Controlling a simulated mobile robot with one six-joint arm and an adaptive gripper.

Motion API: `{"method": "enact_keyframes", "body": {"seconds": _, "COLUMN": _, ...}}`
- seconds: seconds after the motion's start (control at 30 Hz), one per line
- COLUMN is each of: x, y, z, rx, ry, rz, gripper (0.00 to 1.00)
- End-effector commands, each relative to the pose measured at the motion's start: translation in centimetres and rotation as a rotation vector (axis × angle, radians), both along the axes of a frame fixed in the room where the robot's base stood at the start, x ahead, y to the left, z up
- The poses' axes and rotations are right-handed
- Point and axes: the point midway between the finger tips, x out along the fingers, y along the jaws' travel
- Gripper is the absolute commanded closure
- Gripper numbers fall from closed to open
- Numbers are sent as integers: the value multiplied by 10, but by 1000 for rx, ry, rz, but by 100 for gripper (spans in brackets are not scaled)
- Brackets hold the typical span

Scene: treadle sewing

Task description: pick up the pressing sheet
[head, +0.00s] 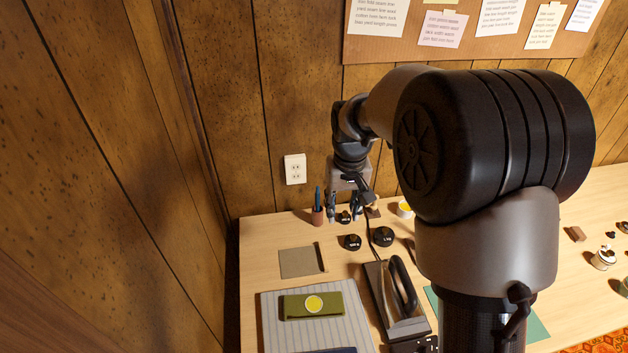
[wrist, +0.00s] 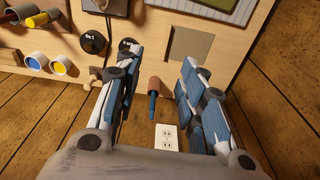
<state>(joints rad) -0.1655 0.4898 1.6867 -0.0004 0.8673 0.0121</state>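A flat grey-brown square, which looks like the pressing sheet (head: 298,262), lies on the table near its left edge, with a dark strip along its right side. In the wrist view the same sheet (wrist: 190,44) shows just past the right fingertip, lying flat on the tabletop. My gripper (head: 344,208) is at the back of the table, behind and to the right of the sheet. In the wrist view my gripper (wrist: 158,62) has its two fingers spread wide, with nothing held between them.
A brown pen pot (head: 317,216) stands close left of my gripper. Round black weights (head: 383,236) lie right of the sheet. A striped mat (head: 345,328) with a folded green cloth (head: 297,306) lies in front, an iron (head: 397,300) beside it. The wall is close behind.

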Motion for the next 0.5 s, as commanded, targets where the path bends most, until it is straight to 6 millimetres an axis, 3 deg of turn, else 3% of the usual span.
{"method": "enact_keyframes", "body": {"seconds": 0.03, "x": 12, "y": 9, "z": -24, "rx": -5, "ry": 29, "rz": 11, "gripper": 63}}
{"method": "enact_keyframes", "body": {"seconds": 0.2, "x": 36, "y": 27, "z": -82, "rx": -13, "ry": 73, "rz": 35, "gripper": 63}}
{"method": "enact_keyframes", "body": {"seconds": 0.5, "x": 44, "y": 36, "z": -131, "rx": -19, "ry": 99, "rz": 47, "gripper": 63}}
